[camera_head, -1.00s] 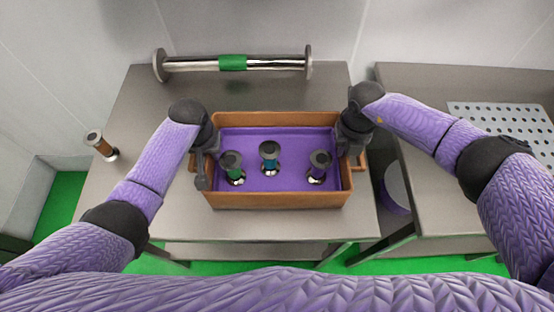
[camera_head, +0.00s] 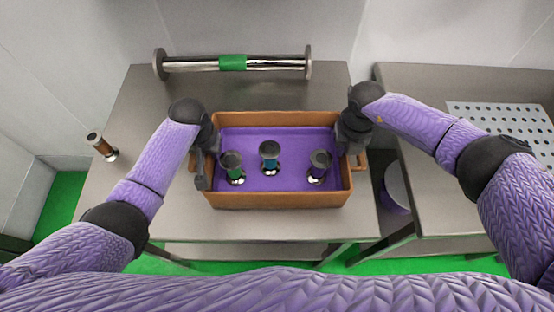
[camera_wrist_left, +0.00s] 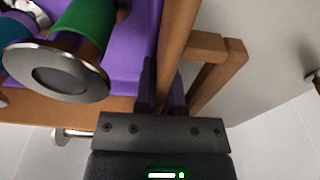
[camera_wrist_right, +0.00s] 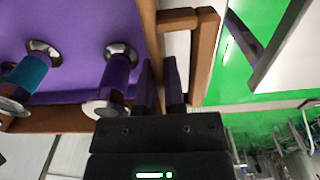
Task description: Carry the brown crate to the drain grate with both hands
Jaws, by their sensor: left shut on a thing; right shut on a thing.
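The brown crate (camera_head: 280,201) has a purple inner floor and holds three metal spool-like pieces with green (camera_head: 232,168), teal (camera_head: 270,158) and purple (camera_head: 319,167) bands, all upright. My left gripper (camera_head: 203,178) is shut on the crate's left end, and my right gripper (camera_head: 352,150) is shut on its right end. The wrist views show the fingers at the end walls beside the loop handles (camera_wrist_left: 218,70) (camera_wrist_right: 203,60). The crate is level over the left table; I cannot tell whether it touches the top. The drain grate (camera_head: 500,119), a perforated plate, lies on the right table.
The left steel table (camera_head: 130,200) is separated from the right table (camera_head: 430,200) by a gap, with a round purple-and-white object (camera_head: 396,188) low in it. A flanged metal pipe (camera_head: 275,63) lies at the back. A small brown-banded piece (camera_head: 101,145) stands far left.

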